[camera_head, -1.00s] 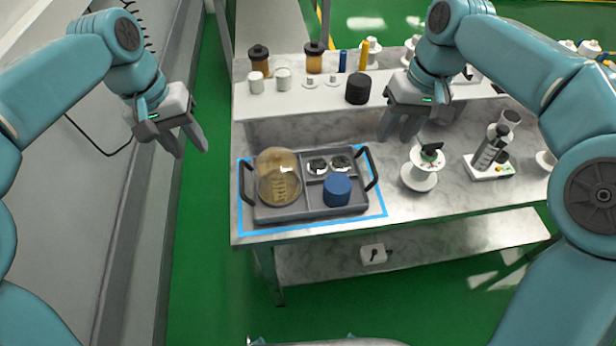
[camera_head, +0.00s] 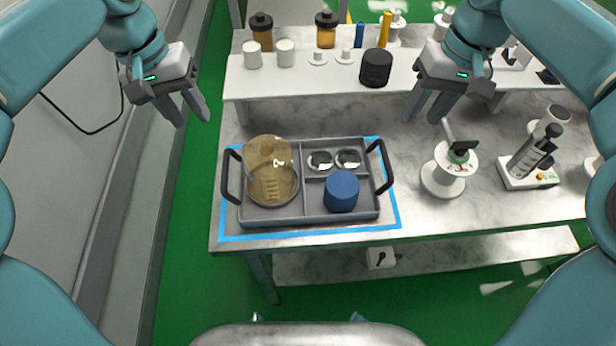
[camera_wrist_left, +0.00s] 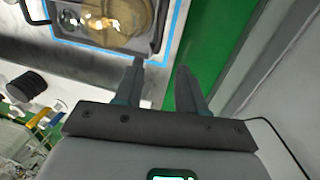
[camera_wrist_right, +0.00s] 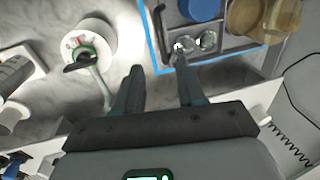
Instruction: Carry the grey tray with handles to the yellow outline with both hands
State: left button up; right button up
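The grey tray (camera_head: 290,221) with two black handles sits on the marble bench inside a blue outline (camera_head: 310,237). It holds a clear amber-tinted beaker (camera_head: 270,172), a blue cylinder (camera_head: 341,191) and two small round dishes (camera_head: 334,160). My left gripper (camera_head: 193,116) is open and empty, up and left of the tray's left handle (camera_head: 229,176). My right gripper (camera_head: 424,112) is open and empty, above and right of the right handle (camera_head: 382,167). The left wrist view shows the tray corner beyond the open fingers (camera_wrist_left: 160,85). The yellow outline is not in these views.
A white spool-like stand (camera_head: 449,172) and a grey device on a white base (camera_head: 530,165) stand right of the tray. A raised shelf (camera_head: 310,88) behind carries jars, caps and a black cylinder (camera_head: 376,67). Green floor (camera_head: 185,220) lies to the left.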

aim_at(225, 164)
pick_arm(q)
jog(key=d+f, duration=0.1)
jog(key=f, duration=0.4)
jog(key=d+f, duration=0.1)
jog(key=f, duration=0.4)
jog(key=d+f, duration=0.1)
jog(key=f, duration=0.5)
jog(key=shift+w+f, duration=0.1)
pick_arm(e)
jog(key=a+f, duration=0.1)
jog(key=f, duration=0.4)
jog(key=a+f, duration=0.1)
jog(key=f, duration=0.4)
jog(key=a+f, duration=0.1)
jog(key=f, duration=0.5)
jog(key=shift+s+f, duration=0.1)
jog(key=shift+s, duration=0.05)
pick_arm(q)
grip_shut()
pick_arm(e)
jog(key=shift+a, duration=0.1)
grip_shut()
